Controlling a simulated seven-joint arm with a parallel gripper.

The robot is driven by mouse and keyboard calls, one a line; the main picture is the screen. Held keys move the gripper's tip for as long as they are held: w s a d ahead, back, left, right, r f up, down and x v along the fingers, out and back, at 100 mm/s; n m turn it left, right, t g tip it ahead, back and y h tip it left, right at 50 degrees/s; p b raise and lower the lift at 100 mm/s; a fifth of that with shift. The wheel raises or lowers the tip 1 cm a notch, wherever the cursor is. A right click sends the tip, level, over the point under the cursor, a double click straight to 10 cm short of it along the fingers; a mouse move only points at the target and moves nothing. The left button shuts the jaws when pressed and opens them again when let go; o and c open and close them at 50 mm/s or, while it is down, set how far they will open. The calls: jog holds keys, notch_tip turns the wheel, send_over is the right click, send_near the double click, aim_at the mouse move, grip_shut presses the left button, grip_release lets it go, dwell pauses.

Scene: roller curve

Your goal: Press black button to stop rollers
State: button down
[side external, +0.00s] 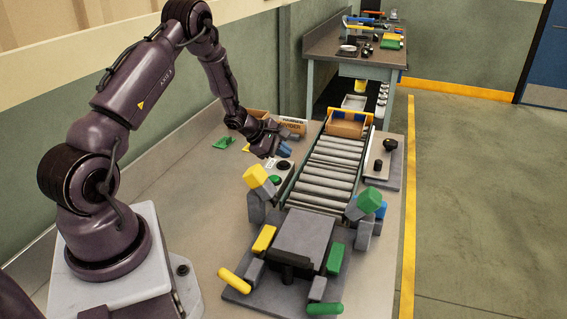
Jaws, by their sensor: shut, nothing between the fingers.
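The black button (284,165) is a round dark disc on a small control box left of the rollers. A green button (275,180) is on the same box, nearer the camera. My gripper (289,147) is shut and holds nothing. It appears above and slightly behind the black button, with a small gap in the picture; the exact height is hard to tell. The grey rollers (327,178) run in a conveyor beside the box. I cannot tell whether they are turning.
A cardboard box (346,128) sits at the far end of the rollers. Yellow-topped (256,175) and green-topped (369,199) posts flank the near end. A grey block structure (301,237) stands in front. A dark knob unit (379,166) is on the right.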

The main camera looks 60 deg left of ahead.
aim_at(283, 164)
jog(key=shift+f, duration=0.1)
dwell(0.7)
jog(key=shift+f, duration=0.35)
jog(key=shift+f, duration=0.45)
dwell(0.7)
jog(key=shift+r, duration=0.85)
jog(key=shift+r, duration=2.55)
